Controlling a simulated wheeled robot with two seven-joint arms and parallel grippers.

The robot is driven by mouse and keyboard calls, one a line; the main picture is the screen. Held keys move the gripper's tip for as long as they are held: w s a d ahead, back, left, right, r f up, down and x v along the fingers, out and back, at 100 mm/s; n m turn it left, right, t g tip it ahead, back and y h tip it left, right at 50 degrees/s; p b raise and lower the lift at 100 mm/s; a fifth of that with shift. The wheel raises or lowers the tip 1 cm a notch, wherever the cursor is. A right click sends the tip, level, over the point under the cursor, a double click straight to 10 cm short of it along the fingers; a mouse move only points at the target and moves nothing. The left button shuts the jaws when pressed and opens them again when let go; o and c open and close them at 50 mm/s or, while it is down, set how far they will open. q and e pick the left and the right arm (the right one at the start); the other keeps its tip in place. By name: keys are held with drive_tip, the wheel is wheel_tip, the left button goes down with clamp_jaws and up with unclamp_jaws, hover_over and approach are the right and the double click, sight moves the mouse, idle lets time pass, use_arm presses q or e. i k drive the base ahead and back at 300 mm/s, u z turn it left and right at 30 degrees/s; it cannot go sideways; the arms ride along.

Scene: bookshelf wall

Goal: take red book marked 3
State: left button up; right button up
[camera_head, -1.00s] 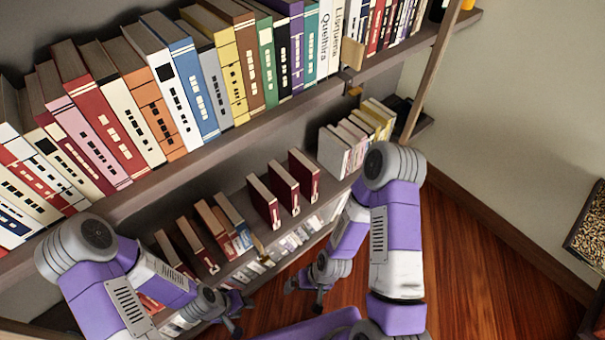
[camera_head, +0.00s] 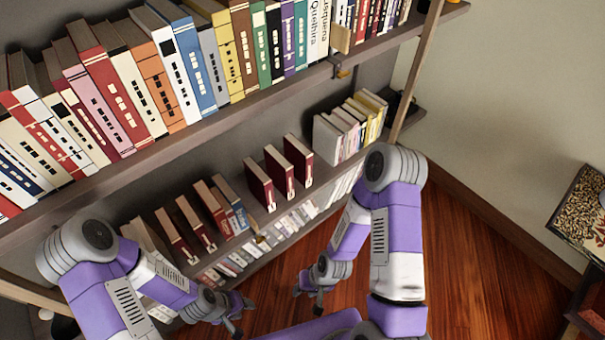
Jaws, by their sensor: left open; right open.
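Three dark red books stand apart in a row on the middle shelf: a left one (camera_head: 258,185), a middle one (camera_head: 279,173) and a right one (camera_head: 299,161). Each has a small white mark low on its spine, too small to read, so I cannot tell which is marked 3. My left gripper (camera_head: 240,315) is open and empty, below and in front of the shelves. My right gripper (camera_head: 312,292) is open and empty, lower in the picture than the three red books and apart from them.
The upper shelf (camera_head: 215,125) is packed with upright books. Other dark books (camera_head: 190,225) stand left of the red ones, and pale books (camera_head: 345,130) stand to the right. A lower row of books (camera_head: 275,235) lies beneath. Wooden floor (camera_head: 450,270) is clear at right.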

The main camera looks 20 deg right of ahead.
sight(301, 158)
drive_tip(key=k, duration=0.2)
drive_tip(key=z, duration=2.3)
drive_tip(key=i, duration=0.5)
drive_tip(key=u, duration=3)
drive_tip(key=i, duration=0.5)
drive_tip(key=z, duration=0.1)
